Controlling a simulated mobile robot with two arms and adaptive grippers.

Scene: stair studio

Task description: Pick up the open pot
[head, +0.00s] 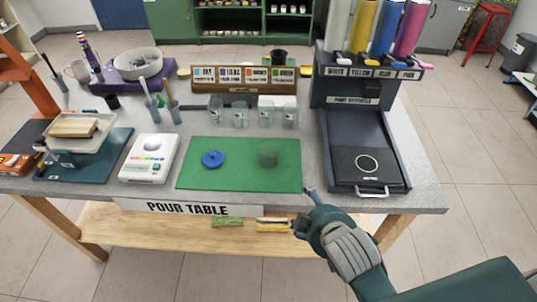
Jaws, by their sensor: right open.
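A small green pot (268,155) stands upright on the right half of the green mat (235,180). It nearly matches the mat's colour, and its inside is hard to make out. A round blue lid-like disc (213,159) lies on the mat to its left. My right gripper (304,207) is open and empty at the table's front edge, below and to the right of the pot and apart from it. My left gripper is not in view.
A white scale-like device (149,158) stands left of the mat. A dark dispenser (366,150) with coloured tubes stands right. Clear cups (240,118) line up behind the mat, before a labelled wooden rack (243,88). A lower shelf (170,228) runs beneath the table.

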